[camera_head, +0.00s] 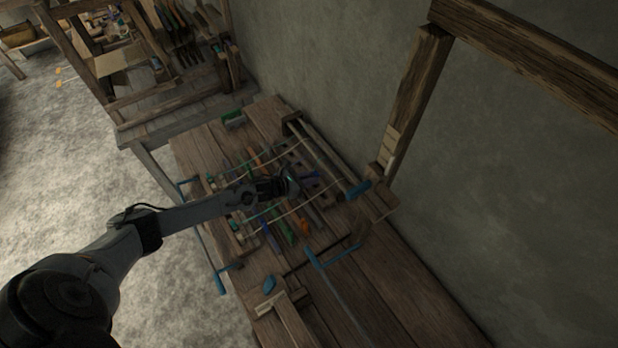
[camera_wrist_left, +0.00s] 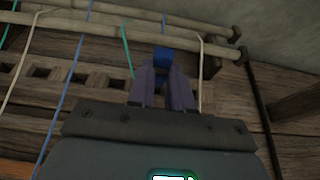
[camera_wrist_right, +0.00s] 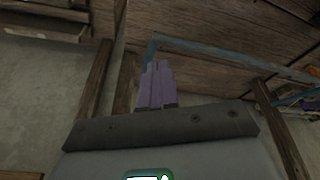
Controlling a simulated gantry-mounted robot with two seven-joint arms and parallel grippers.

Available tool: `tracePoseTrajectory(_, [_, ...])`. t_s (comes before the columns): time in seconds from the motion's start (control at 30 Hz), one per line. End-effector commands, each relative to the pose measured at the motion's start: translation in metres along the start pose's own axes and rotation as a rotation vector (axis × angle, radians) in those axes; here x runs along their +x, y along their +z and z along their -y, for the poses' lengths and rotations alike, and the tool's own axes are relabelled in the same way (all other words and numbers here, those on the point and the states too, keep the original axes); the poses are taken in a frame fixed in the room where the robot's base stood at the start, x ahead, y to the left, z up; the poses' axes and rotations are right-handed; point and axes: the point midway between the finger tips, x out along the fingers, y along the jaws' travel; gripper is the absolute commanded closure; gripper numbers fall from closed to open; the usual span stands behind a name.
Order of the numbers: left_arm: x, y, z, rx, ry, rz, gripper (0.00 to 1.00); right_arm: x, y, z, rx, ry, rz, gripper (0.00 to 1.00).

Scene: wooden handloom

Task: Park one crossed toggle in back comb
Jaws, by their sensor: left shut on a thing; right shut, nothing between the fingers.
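My left gripper (camera_head: 292,184) is over the handloom in the head view, among the stretched threads. In the left wrist view its purple fingers (camera_wrist_left: 163,90) are shut on a blue toggle (camera_wrist_left: 163,63), whose top stands out between the tips. A slotted wooden comb (camera_wrist_left: 55,75) lies behind and to the left of the fingers in that view; whether the toggle touches it I cannot tell. Several threads pass by, such as a green thread (camera_wrist_left: 127,50) just left of the toggle. My right gripper (camera_wrist_right: 157,84) is shut and empty, out of the head view.
A pale wooden roller (camera_wrist_left: 130,12) runs beyond the toggle. A pale thread (camera_wrist_left: 200,65) hangs close to its right. Several coloured toggles lie under my left arm. In the head view a wooden post (camera_head: 405,100) and the wall stand to the right; the bench front (camera_head: 400,285) is largely bare.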

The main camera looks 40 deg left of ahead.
Motion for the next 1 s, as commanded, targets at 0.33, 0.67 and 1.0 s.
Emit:
tracePoseTrajectory(0.33, [0.0027, -0.0066, 0.0000, 0.000, 0.000, 0.000, 1.00, 0.0065, 0.0015, 0.0001, 0.001, 0.000, -0.002, 1.00])
tracePoseTrajectory(0.67, [0.0022, -0.0069, 0.0006, 0.000, -0.001, -0.003, 0.51, 0.0052, 0.0001, 0.0016, 0.008, -0.005, -0.004, 1.00])
tracePoseTrajectory(1.0, [-0.0046, -0.0064, -0.0006, 0.000, 0.000, -0.003, 0.51, 0.0036, -0.0005, 0.0019, 0.010, -0.006, -0.005, 1.00])
